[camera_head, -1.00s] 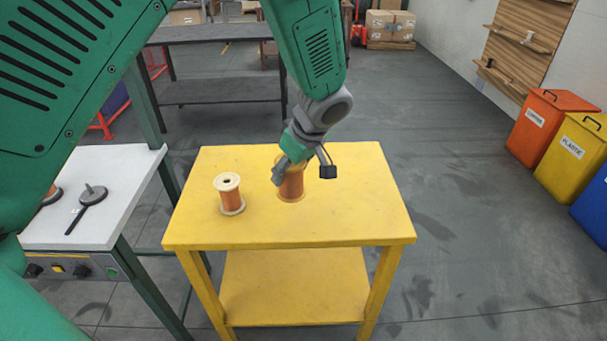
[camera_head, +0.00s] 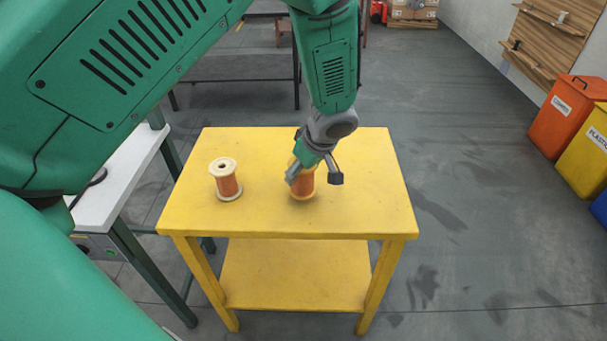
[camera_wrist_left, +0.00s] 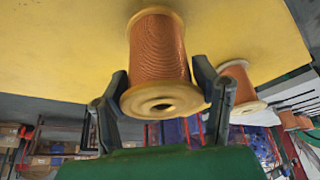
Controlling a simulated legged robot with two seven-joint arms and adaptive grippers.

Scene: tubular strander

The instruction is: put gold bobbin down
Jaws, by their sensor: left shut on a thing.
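The gold bobbin (camera_head: 303,187), wound with copper-orange wire and with gold-yellow flanges, is upright at the middle of the yellow table (camera_head: 250,219). My left gripper (camera_head: 314,178) comes down on it from above and hides part of its top. In the left wrist view the bobbin (camera_wrist_left: 158,50) sits between the two fingers (camera_wrist_left: 165,98), which are shut on it near one flange. Its other flange is at the yellow surface; I cannot tell whether it touches. My right gripper is not in view.
A second copper bobbin (camera_head: 226,180) with cream flanges stands upright to the left on the table; it also shows in the left wrist view (camera_wrist_left: 238,85). A white bench (camera_head: 125,180) is at left. Orange (camera_head: 566,115) and yellow bins stand at right. The table's right side is clear.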

